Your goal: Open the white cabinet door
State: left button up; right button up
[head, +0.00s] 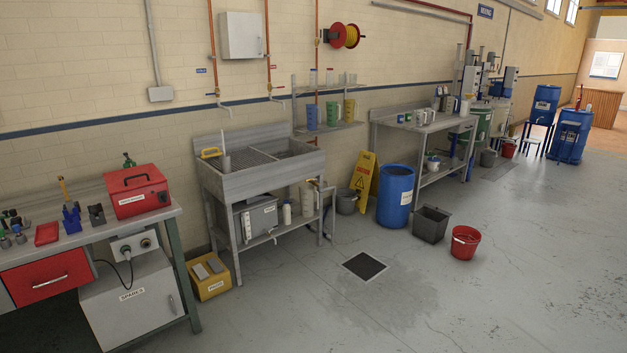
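Two white cabinets show in the head view, and I cannot tell which one the task means. A white wall cabinet (240,35) hangs on the brick wall between orange pipes, its door shut, with a small handle at its right side. A whitish cabinet labelled like "SPARES" (130,300) sits under the workbench at the lower left. Its front looks shut and has a handle (172,304) near the right edge. Neither of my grippers is in view.
The workbench (165,213) carries a red toolbox (137,190). A steel sink (262,160) stands beside it, with a yellow box (208,276) on the floor between. A floor drain (365,266), grey bin (431,224) and red bucket (464,242) lie further right. The front floor is clear.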

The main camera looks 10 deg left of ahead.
aim_at(244, 29)
jog(key=i+j+u, duration=0.1)
jog(key=i+u, duration=0.35)
jog(key=i, duration=1.8)
